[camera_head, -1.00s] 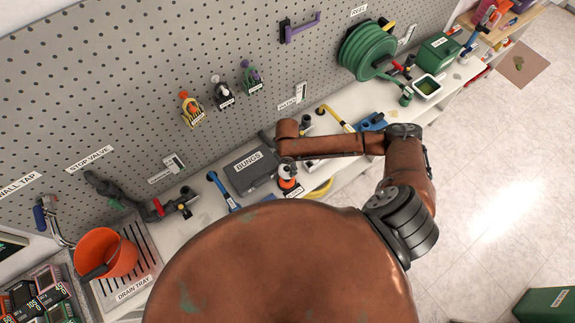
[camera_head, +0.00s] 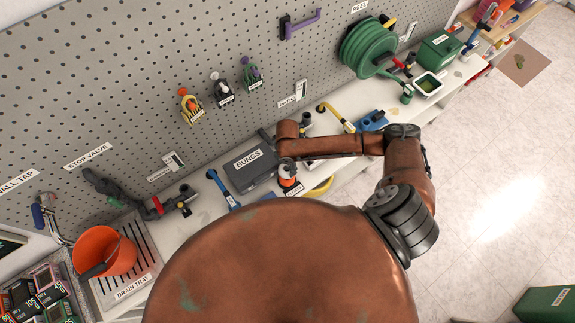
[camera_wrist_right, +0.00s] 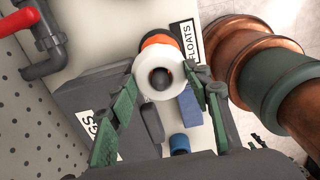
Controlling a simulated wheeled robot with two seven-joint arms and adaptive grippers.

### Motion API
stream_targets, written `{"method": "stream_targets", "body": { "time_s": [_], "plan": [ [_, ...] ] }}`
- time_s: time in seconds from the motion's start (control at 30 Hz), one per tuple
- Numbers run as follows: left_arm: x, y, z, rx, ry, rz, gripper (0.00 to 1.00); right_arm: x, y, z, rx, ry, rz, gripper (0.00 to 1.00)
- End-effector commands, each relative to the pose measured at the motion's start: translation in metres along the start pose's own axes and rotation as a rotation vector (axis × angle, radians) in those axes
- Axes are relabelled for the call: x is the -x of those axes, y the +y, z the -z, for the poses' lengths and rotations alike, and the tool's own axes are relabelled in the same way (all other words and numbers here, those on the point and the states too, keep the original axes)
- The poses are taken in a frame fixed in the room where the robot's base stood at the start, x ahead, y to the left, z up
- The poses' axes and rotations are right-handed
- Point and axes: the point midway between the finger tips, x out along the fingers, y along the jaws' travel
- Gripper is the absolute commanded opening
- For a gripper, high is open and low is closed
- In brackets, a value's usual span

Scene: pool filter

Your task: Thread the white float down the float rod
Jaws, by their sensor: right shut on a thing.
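The white float (camera_wrist_right: 160,79) is a thick ring between the two green-padded fingers of my right gripper (camera_wrist_right: 161,80), which is shut on it. The dark round end of the float rod (camera_wrist_right: 160,78) shows inside the ring's hole. I cannot tell how far down the rod the float sits. An orange float (camera_wrist_right: 157,40) shows just beyond the white one. In the head view the orange float (camera_head: 288,181) stands on the bench below my right wrist, and my gripper is mostly hidden by the arm. My left gripper is not in view.
A grey BUNGS box (camera_head: 249,169) stands close beside the floats, with a FLOATS label (camera_wrist_right: 188,45) on the other side. A blue tool (camera_head: 222,188) lies left of the box. The pegboard (camera_head: 150,80) rises behind the bench. An orange bucket (camera_head: 108,254) stands on the drain tray.

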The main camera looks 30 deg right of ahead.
Motion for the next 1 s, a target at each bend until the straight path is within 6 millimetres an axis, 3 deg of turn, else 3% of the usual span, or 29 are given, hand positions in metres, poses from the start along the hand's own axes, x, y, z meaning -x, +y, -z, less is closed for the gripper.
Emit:
{"method": "stream_targets", "body": {
  "time_s": [1.0],
  "plan": [
    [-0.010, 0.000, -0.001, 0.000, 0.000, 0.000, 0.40, -0.022, 0.000, 0.000, 0.000, 0.001, 0.000, 0.16]
  ]
}}
